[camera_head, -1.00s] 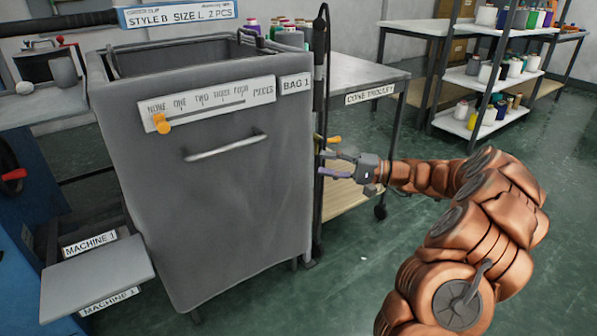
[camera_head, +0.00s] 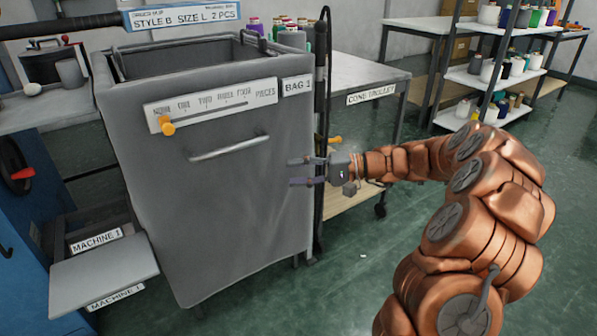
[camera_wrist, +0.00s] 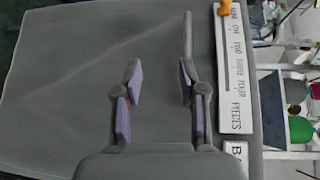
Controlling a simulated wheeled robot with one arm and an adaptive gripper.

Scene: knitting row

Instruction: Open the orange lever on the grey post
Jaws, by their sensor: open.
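The dark grey post (camera_head: 320,75) stands upright at the right edge of the grey bag bin in the head view. A small orange lever (camera_head: 333,139) sticks out to the right from the post, just above my gripper's wrist. Part of the lever and post is hidden. My gripper (camera_head: 291,172) is open and empty, its fingers pointing left across the bin's right front edge. In the wrist view my gripper (camera_wrist: 160,72) is open in front of the bin's grey face. The lever and post are not clear in the wrist view.
The bin (camera_head: 215,220) has a handle (camera_head: 228,146) and a scale plate (camera_head: 212,103) with an orange slider knob (camera_head: 167,125), which also shows in the wrist view (camera_wrist: 224,8). The cone trolley (camera_head: 370,72) is behind the post.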

